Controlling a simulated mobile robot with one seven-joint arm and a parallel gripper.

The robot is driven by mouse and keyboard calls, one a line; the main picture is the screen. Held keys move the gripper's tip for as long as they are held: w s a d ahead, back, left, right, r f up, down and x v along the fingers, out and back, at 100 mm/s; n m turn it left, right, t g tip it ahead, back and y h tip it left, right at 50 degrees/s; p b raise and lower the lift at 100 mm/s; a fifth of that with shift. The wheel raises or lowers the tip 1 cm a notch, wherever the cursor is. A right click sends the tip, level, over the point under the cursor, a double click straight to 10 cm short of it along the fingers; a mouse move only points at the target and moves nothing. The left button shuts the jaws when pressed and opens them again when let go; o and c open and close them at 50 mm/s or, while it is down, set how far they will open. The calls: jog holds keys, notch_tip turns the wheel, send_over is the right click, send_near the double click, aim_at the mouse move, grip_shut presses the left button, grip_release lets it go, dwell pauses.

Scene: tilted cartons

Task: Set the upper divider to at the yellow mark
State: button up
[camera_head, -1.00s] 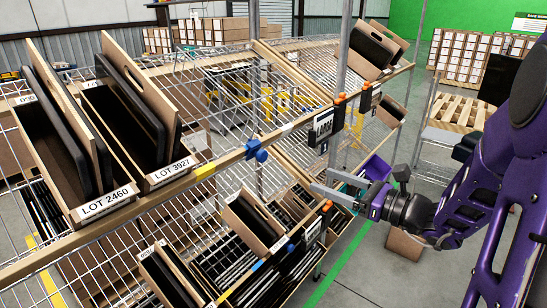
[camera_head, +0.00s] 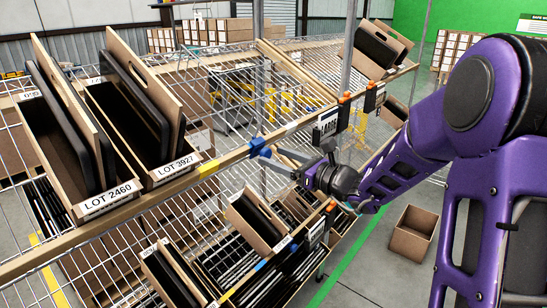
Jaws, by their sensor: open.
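The upper shelf's front rail carries a blue handle (camera_head: 260,148), which appears to belong to the upper divider. A yellow mark (camera_head: 208,170) lies on the same rail to the left of the handle, a short way apart from it. My gripper (camera_head: 279,158) is open at the right of the blue handle, its grey fingers pointing left toward it. One fingertip is very close to the handle; I cannot tell whether they touch. The divider's body behind the rail is hard to make out against the wire mesh.
Cartons labelled LOT 2460 (camera_head: 108,200) and LOT 3927 (camera_head: 175,170) stand tilted left of the yellow mark. A black LARGE sign (camera_head: 327,124) hangs at the right of the rail. An open box (camera_head: 412,232) stands on the floor.

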jog(key=shift+w+a, duration=0.45)
jog(key=shift+a, duration=0.15)
grip_shut()
dwell(1.1)
